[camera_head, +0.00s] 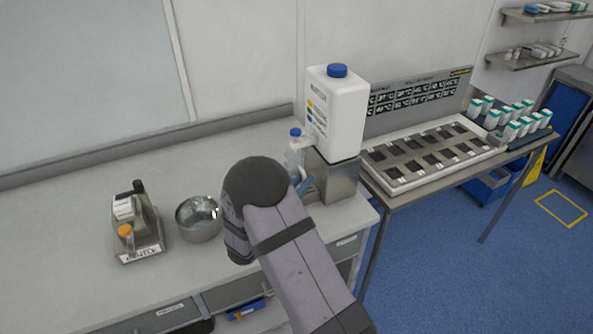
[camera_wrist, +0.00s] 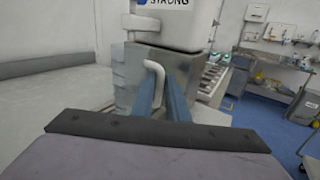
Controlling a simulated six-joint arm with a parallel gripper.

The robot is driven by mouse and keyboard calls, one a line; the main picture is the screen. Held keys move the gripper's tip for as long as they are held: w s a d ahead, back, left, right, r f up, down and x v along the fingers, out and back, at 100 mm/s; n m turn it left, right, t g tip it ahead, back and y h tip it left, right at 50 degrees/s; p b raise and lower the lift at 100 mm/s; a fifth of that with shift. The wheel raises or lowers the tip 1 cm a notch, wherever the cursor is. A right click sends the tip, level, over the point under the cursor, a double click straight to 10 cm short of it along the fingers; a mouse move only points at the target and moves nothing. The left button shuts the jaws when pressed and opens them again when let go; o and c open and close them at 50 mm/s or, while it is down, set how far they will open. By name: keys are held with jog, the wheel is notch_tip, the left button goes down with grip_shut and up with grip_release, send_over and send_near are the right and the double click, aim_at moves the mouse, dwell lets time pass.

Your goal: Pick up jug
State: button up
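My gripper (camera_wrist: 162,85) has two blue fingers, one on each side of the handle. A gap shows between the fingers, and I see no firm closing on the handle. In the head view my arm hides most of the gripper (camera_head: 305,186) and the jug's lower part.
The white canister (camera_head: 338,110) sits on a metal box stand (camera_head: 335,178) right beside the jug. A metal bowl (camera_head: 199,219) and a small holder (camera_head: 137,222) with an orange-capped vial stand to the left. The bench (camera_head: 75,220) is clear farther left.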

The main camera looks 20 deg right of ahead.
jog(key=shift+w+d, duration=0.35)
jog(key=shift+d, duration=0.15)
jog(key=shift+c, duration=0.6)
grip_shut()
jog(key=shift+r, duration=0.35)
jog(key=shift+r+b, duration=0.3)
jog(key=shift+r, duration=0.05)
jog(key=b+v, duration=0.4)
jog(key=v, duration=1.3)
jog(key=shift+s+a+b, duration=0.25)
jog(key=shift+a+b, duration=0.05)
jog(key=shift+s+a, duration=0.1)
